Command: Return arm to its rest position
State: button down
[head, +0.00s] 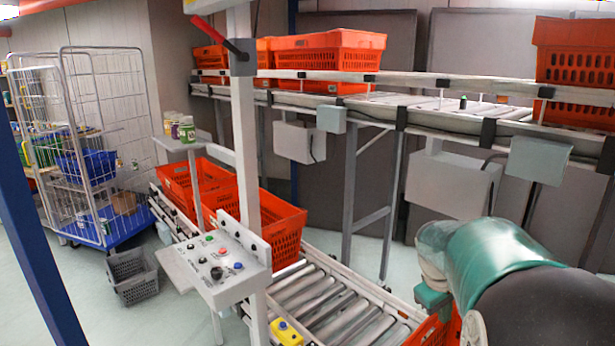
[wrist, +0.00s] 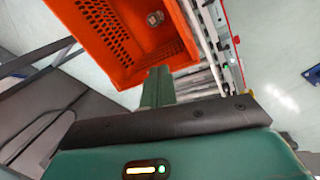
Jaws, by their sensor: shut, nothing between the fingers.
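My arm shows at the lower right of the head view, with its green and dark grey links bent low over the conveyor. My gripper (wrist: 158,84) shows in the wrist view as green fingers pressed together with nothing between them. It points toward the near edge of an orange tote (wrist: 122,72). A small greyish round item (wrist: 155,18) lies inside that tote. In the head view, part of an orange tote (head: 425,334) shows beside my arm at the bottom edge. My fingertips cannot be made out clearly in the head view.
A lower roller conveyor (head: 335,302) carries orange totes (head: 283,238). A control panel (head: 222,262) on a post stands beside it. An upper conveyor (head: 390,98) holds more totes (head: 345,40). A wire cage trolley (head: 95,150) and grey basket (head: 132,280) stand left on open floor.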

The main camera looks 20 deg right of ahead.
jog(key=s+a+r+t+y, duration=0.1)
jog(key=s+a, duration=0.3)
jog(key=a, duration=0.5)
jog(key=s+a+r+t+y, duration=0.1)
jog(key=s+a+r+t, duration=0.1)
jog(key=a, duration=0.8)
jog(key=s+a+r+m+t+y, duration=0.1)
jog(key=s+a+r+t, duration=0.1)
jog(key=s+a, duration=0.4)
jog(key=a+r, duration=0.1)
jog(key=a, duration=0.3)
jog(key=shift+s+r+y, duration=0.3)
jog(key=shift+s, duration=0.15)
